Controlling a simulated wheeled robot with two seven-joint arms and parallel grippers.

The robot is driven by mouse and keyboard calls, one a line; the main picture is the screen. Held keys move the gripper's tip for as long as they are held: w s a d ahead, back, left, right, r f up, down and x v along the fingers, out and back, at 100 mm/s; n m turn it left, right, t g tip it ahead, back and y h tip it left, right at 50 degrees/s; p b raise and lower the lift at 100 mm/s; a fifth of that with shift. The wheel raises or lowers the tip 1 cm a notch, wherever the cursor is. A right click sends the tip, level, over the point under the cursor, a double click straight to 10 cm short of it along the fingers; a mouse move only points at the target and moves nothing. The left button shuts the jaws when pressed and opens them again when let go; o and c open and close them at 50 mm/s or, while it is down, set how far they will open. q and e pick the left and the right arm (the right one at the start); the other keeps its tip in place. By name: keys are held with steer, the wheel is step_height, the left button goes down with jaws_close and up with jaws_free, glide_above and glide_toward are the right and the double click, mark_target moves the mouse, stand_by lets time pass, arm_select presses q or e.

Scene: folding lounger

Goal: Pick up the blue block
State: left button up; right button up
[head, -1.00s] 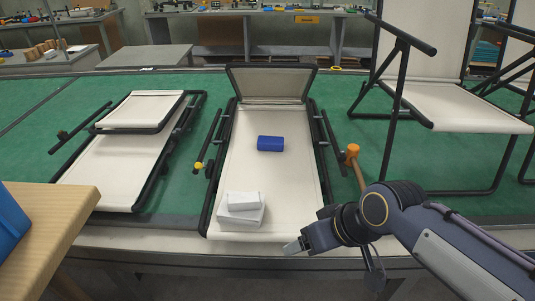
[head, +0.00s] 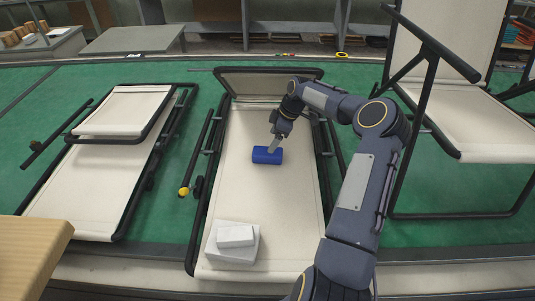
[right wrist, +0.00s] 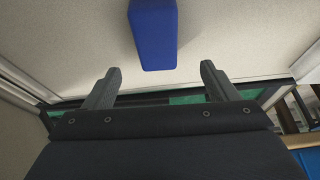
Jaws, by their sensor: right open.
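The blue block (head: 266,156) lies on the pale fabric of the middle folding lounger (head: 235,185). My right gripper (head: 274,144) is just above and beside the block's far right part in the head view. In the right wrist view the two fingers (right wrist: 158,85) are spread with nothing between them. The blue block (right wrist: 153,35) shows ahead of the fingertips, roughly in line with the gap. The fingers look apart from it. My left gripper does not show in either view.
White boxes (head: 234,241) are stacked on the lounger's near end. A folded lounger (head: 110,160) lies to the left and an upright chair (head: 460,110) stands to the right. A wooden surface (head: 30,255) is at the near left. Bare fabric surrounds the block.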

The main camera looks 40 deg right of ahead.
mark_target(268, 155)
steer(key=f, duration=0.1)
steer(key=f+b, duration=0.1)
steer(key=f, duration=0.1)
steer(key=shift+w+d+f, duration=0.15)
steer(key=shift+w+d, duration=0.05)
steer(key=shift+w, duration=0.1)
steer(key=b+x, duration=0.2)
steer(key=x, duration=0.3)
steer(key=shift+a+f+b, duration=0.15)
steer(key=shift+a+b, duration=0.05)
steer(key=shift+b, duration=0.1)
steer(key=shift+f+b, duration=0.2)
steer(key=shift+b, duration=0.1)
steer(key=c, duration=1.1)
steer(key=shift+o, duration=0.2)
steer(key=shift+r, duration=0.1)
